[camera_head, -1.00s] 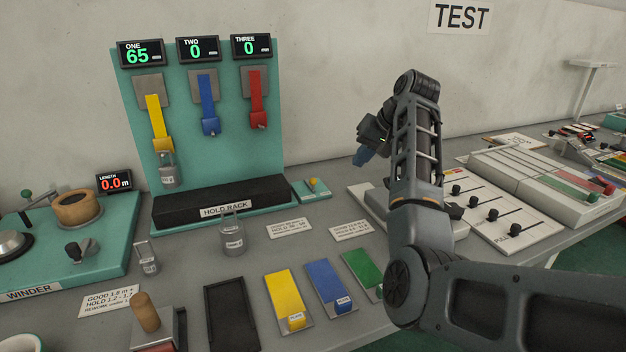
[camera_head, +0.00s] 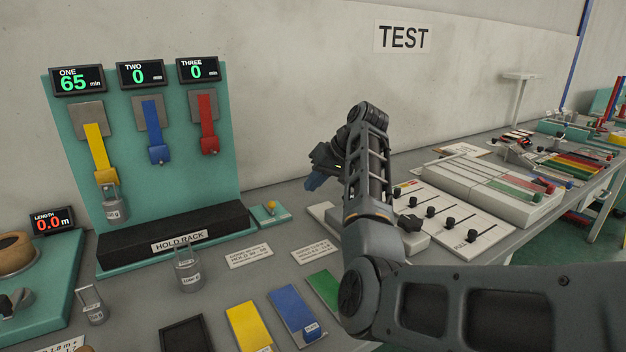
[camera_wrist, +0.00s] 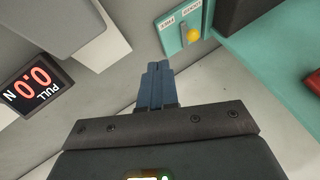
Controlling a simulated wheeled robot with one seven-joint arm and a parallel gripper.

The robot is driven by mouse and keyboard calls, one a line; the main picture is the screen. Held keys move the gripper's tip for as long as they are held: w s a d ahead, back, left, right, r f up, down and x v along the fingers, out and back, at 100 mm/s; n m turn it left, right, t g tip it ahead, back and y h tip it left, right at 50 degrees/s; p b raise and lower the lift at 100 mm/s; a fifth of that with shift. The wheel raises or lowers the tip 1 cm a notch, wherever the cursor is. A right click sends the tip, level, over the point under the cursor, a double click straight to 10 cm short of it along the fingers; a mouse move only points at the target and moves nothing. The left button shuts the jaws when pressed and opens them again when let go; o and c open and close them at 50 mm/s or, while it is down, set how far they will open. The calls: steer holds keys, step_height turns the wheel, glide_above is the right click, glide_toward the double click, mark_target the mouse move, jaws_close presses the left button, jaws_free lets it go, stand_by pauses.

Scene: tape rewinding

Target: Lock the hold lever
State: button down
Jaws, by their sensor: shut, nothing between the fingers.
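A small teal plate (camera_head: 263,216) with a yellow-knobbed lever (camera_head: 271,205) lies on the bench right of the black hold rack (camera_head: 172,236).
A yellow strap (camera_head: 97,150) with a padlock (camera_head: 115,207) hangs on the teal panel (camera_head: 62,160), beside blue and red ones. Two padlocks (camera_head: 188,272) (camera_head: 93,306) stand on the bench. A PULL display (camera_wrist: 38,88) reads 0.0 N. A white slider panel (camera_head: 455,226) lies right of my arm.

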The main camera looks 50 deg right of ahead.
mark_target(274, 206)
steer(key=x, duration=0.7)
steer(key=shift+w+a+r+p, duration=0.15)
steer(key=shift+w+a, duration=0.15)
steer(key=shift+a, duration=0.25)
steer(key=shift+w+a+r+p, duration=0.15)
steer(key=shift+w+a, duration=0.1)
steer(key=shift+a, duration=0.3)
steer(key=shift+w+a+f, duration=0.1)
steer(key=shift+w+a, duration=0.25)
steer(key=shift+a, duration=0.1)
steer(key=a+m+p, duration=0.1)
steer(key=h+p, duration=0.1)
steer(key=p, duration=0.1)
steer(key=shift+a+r+m, duration=0.3)
steer(key=shift+a+m, duration=0.05)
steer(key=shift+m, duration=0.05)
steer(key=shift+w+a+f+m+h+p, duration=0.1)
steer(key=shift+a+m+h+p, duration=0.6)
steer(key=shift+m+p, duration=0.35)
steer(key=shift+d+f, duration=0.1)
steer(key=shift+f, duration=0.05)
